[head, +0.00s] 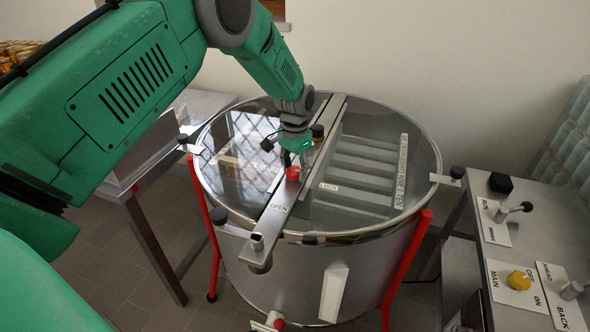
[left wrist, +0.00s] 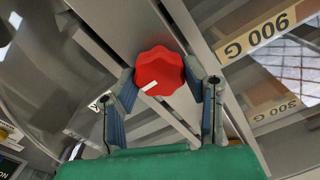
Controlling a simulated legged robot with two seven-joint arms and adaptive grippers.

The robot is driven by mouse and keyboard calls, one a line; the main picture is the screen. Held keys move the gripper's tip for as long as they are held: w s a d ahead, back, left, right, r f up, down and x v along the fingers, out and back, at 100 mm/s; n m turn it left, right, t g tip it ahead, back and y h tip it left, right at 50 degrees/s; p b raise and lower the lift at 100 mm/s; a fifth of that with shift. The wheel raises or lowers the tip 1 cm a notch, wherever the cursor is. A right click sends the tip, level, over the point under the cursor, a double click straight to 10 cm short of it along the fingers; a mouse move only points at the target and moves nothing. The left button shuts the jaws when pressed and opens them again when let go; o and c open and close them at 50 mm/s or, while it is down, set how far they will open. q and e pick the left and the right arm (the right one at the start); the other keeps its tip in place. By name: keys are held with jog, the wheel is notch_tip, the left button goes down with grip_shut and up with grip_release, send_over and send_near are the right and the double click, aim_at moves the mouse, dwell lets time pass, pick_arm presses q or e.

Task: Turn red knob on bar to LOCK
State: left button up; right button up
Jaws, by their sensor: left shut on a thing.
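The red knob (head: 293,174) sits on the metal bar (head: 310,150) that crosses the top of the round steel tank. In the left wrist view the red knob (left wrist: 160,70) has a lobed rim and a white mark near its lower edge. My left gripper (head: 288,157) comes down over the bar, its two fingers on opposite sides of the knob and closed on it. An OPEN label (head: 279,206) lies on the bar on the near side of the knob, and a LOCK label (head: 328,186) to its right. The mark's direction cannot be told in the head view.
The tank (head: 290,275) has clear lids and red legs. A black knob (head: 318,131) stands on the bar close behind my gripper. A side table at right carries a yellow knob (head: 519,280) and levers. Another steel table (head: 165,215) stands at left.

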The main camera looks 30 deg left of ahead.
aim_at(296, 168)
pick_arm(q)
jog(key=shift+w+r, duration=0.25)
jog(key=shift+w, duration=0.1)
jog(key=o, duration=1.1)
jog(key=shift+f, duration=0.2)
notch_tip(296, 168, up, 12)
jog(key=shift+f, duration=0.1)
